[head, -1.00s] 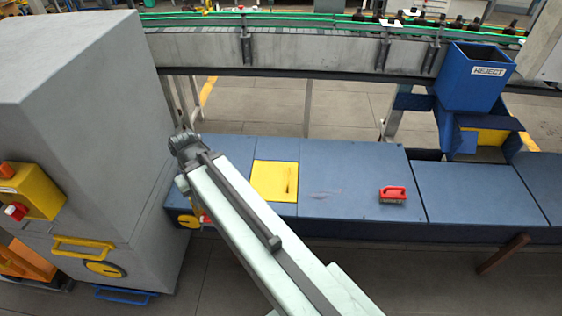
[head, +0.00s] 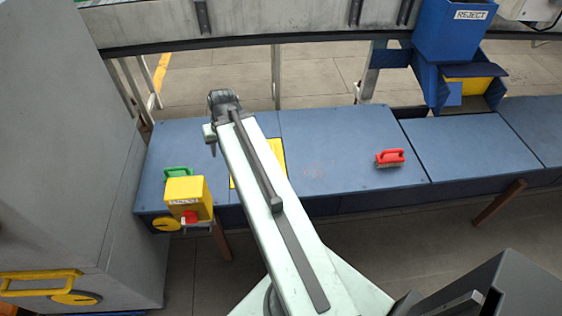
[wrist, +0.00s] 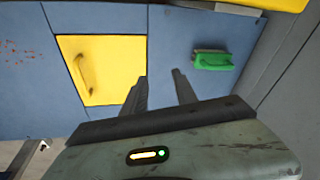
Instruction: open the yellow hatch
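The yellow hatch (wrist: 103,85) is a square panel lying flat and closed in the blue bench top, with a yellow bar handle (wrist: 83,74) on its left part in the wrist view. In the head view the hatch (head: 278,153) is mostly hidden behind my arm. My gripper (wrist: 160,83) is open and empty, its two dark fingers apart, over the bench just right of the hatch in the wrist view. The fingers do not touch the handle. In the head view the gripper's fingers are small and hard to make out at the arm's far end.
A green brush (wrist: 213,62) lies on the bench beside the hatch. A yellow box with a red button (head: 188,197) stands at the bench's front edge. A red brush (head: 389,158) lies to the right. A grey cabinet (head: 60,150) stands left and a blue reject bin (head: 450,35) back right.

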